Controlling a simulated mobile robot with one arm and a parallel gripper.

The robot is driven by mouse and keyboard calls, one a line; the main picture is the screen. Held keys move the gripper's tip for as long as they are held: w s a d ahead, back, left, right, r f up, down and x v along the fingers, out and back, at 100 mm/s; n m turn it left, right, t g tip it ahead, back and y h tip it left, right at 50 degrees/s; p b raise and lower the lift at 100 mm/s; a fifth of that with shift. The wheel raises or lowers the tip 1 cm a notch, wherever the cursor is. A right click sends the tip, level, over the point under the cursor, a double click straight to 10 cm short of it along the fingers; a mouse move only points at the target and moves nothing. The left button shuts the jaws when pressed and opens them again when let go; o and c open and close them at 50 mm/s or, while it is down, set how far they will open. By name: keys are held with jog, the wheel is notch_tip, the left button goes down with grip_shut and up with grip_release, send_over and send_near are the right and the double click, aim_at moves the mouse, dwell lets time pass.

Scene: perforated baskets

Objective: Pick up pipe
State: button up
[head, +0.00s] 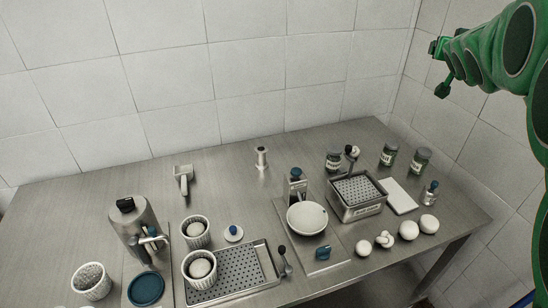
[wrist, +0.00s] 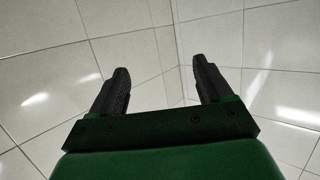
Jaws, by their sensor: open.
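A short metal piece with flared ends (head: 261,158), the most pipe-like thing in view, stands upright on the steel table toward the back middle. I cannot be sure that it is the pipe. My gripper (head: 439,68) is raised at the upper right in the head view, well above the table and far from that piece. In the wrist view my gripper (wrist: 160,68) shows two black fingers spread apart with nothing between them. Only tiled walls show beyond them, so the pipe is not in that view.
On the steel table (head: 95,212), a grey scoop-like item (head: 183,178) lies left of the metal piece. A perforated basket (head: 357,208), several jars and white balls are at right. A perforated tray (head: 228,274) and a coffee-maker-like pot (head: 130,222) are in front.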

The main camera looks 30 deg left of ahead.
jog(key=w+a+f+n+y, duration=0.45)
jog(key=a+f, duration=0.25)
jog(key=a, duration=0.6)
jog(key=n+g+y, duration=0.7)
jog(key=n+g, duration=0.1)
jog(key=n, duration=0.1)
send_over(265, 151)
jog(key=w+d, duration=0.7)
jog(key=d, duration=0.3)
notch_tip(265, 151, down, 23)
jog(key=s+a+f+g, duration=0.1)
jog(key=s+a+f, duration=0.1)
jog(key=f, duration=0.1)
jog(key=s+a+f+n+g, duration=0.1)
jog(key=s+a+f+g, duration=0.1)
jog(key=s+f, duration=0.1)
jog(key=s+a+f+n+g+y, duration=0.1)
jog(key=s+a+f, duration=0.1)
jog(key=s+f, duration=0.1)
jog(key=shift+a, duration=0.35)
jog(key=shift+x, duration=2.1)
jog(key=shift+r+x, duration=0.15)
jog(key=shift+x, duration=0.7)
jog(key=shift+r+x, duration=0.1)
jog(key=shift+x, duration=0.75)
jog(key=shift+w, duration=0.15)
jog(key=c, duration=1.2)
